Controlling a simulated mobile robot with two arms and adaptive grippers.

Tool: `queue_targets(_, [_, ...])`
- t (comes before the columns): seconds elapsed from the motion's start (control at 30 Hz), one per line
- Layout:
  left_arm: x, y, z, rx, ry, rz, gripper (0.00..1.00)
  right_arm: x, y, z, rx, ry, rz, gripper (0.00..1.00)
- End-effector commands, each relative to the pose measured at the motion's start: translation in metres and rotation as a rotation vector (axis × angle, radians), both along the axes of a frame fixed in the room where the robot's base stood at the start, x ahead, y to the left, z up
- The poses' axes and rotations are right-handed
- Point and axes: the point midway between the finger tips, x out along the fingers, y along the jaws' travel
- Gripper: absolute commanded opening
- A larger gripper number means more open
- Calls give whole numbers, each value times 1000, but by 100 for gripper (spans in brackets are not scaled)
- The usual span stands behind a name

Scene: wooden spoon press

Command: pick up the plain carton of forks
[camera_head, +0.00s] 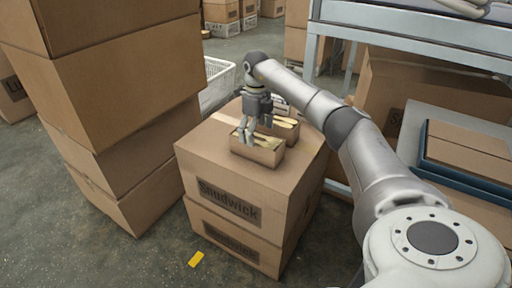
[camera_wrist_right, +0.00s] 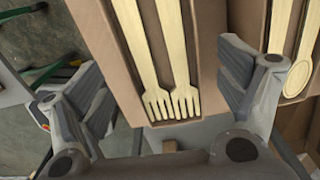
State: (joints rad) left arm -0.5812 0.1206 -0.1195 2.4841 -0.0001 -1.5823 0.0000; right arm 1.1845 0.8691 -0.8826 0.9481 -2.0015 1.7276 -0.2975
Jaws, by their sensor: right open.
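The plain carton of forks (camera_head: 257,153) sits on top of a stack of large boxes in the head view, with no marking on the sides I can see. In the right wrist view this carton (camera_wrist_right: 98,28) lies between my fingers, with pale wooden forks (camera_wrist_right: 165,85) inside, tines toward the gripper. My right gripper (camera_head: 254,132) is open above the carton, one finger toward each side. I cannot tell whether a finger touches it. My left gripper is not in view.
A second small carton (camera_head: 288,133) stands close behind; wooden spoons (camera_wrist_right: 298,75) show at the right of the wrist view. The box stack (camera_head: 230,200) carries both. A tall box stack (camera_head: 125,90) stands left, a metal shelf frame (camera_head: 400,45) right. A yellow piece (camera_head: 196,259) lies on the floor.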

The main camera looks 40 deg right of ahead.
Motion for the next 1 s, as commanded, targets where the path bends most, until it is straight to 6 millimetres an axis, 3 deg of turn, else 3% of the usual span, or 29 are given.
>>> queue_targets(0.03, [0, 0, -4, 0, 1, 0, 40, 0, 0, -11, 0, 2, 0, 89])
queue_targets(0.27, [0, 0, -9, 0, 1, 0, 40, 0, 1, -29, 1, 1, 0, 89])
queue_targets(0.5, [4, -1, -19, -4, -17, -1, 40, -1, 2, -65, 2, 1, -1, 89])
queue_targets(0.77, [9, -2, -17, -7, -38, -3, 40, 0, 2, -70, 1, -1, 0, 89])
queue_targets(1.0, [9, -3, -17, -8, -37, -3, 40, -1, 2, -70, 1, -1, 0, 61])
